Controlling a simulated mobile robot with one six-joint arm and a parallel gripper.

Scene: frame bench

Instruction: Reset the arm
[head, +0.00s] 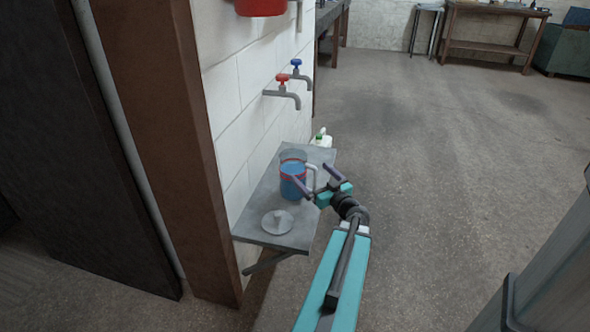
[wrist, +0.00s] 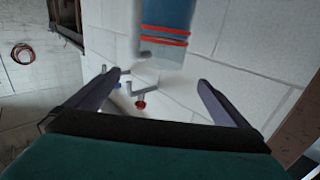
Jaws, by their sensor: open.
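My gripper (head: 309,172) is open, at the right side of a clear jug (head: 292,170) with blue contents and red bands. The jug stands upright on a small grey wall shelf (head: 257,232). Its pale handle (head: 313,168) appears between my two purple fingers in the head view; I cannot tell whether they touch it. In the wrist view the jug (wrist: 167,22) shows at the top, beyond the spread fingers of my gripper (wrist: 158,77).
A round grey lid (head: 277,222) lies on the shelf's front. A red-handled tap (head: 283,87) and a blue-handled tap (head: 298,72) stick out of the wall above. A white bottle (head: 322,139) stands behind the jug. Open floor (head: 440,150) lies to the right.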

